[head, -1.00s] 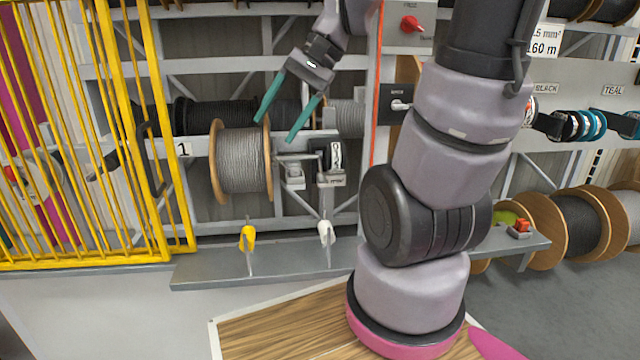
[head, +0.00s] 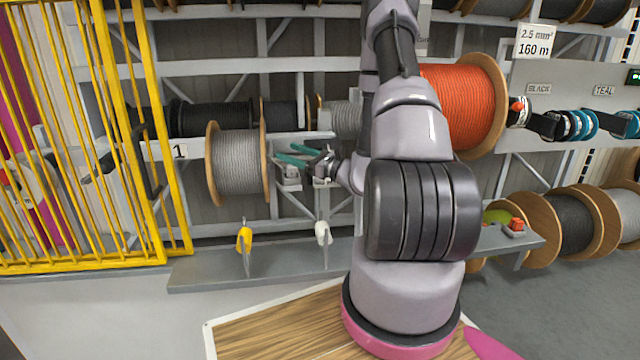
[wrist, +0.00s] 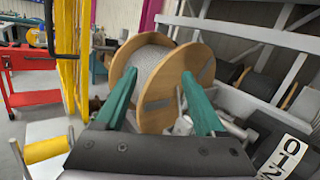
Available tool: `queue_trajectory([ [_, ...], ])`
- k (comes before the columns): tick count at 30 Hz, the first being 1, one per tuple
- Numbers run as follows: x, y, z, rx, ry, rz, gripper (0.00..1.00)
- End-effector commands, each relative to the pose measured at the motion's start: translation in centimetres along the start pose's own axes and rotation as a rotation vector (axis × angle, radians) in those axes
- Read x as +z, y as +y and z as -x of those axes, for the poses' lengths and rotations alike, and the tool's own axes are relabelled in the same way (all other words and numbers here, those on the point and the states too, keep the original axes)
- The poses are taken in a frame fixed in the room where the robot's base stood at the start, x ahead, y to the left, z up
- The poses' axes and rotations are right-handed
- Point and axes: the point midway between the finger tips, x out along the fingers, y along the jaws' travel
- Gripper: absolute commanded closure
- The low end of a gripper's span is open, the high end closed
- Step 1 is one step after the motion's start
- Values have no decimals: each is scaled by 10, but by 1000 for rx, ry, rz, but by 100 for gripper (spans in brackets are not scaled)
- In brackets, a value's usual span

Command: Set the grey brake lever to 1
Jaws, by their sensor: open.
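My gripper (head: 285,151) is open, its teal fingers pointing left beside the grey cable reel (head: 238,162). In the wrist view my gripper (wrist: 160,74) has its fingers spread in front of the reel's wooden flange (wrist: 178,88), with nothing clearly held. A plate marked 0, 1, 2 (wrist: 284,156) shows at the lower right of the wrist view. A small grey metal part (wrist: 182,124) shows near the right finger; I cannot tell whether it is the brake lever. The lever's setting is hidden or too small to read.
A yellow cage (head: 130,130) is at left. An orange reel (head: 462,105) stands behind my arm. The rack posts are close to the gripper.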

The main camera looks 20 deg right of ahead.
Motion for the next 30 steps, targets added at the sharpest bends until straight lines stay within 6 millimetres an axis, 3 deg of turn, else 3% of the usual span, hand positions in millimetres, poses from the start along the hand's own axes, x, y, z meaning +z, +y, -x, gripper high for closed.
queue_trajectory([
  [1,-29,-16,15,-104,23,-38,29],
  [6,-105,-55,67,-414,103,-96,29],
  [9,-134,-65,93,-532,146,-109,29],
  [13,-153,-71,110,-608,177,-114,29],
  [17,-157,-76,106,-620,181,-110,29],
  [30,-171,-120,43,-617,178,-112,29],
])
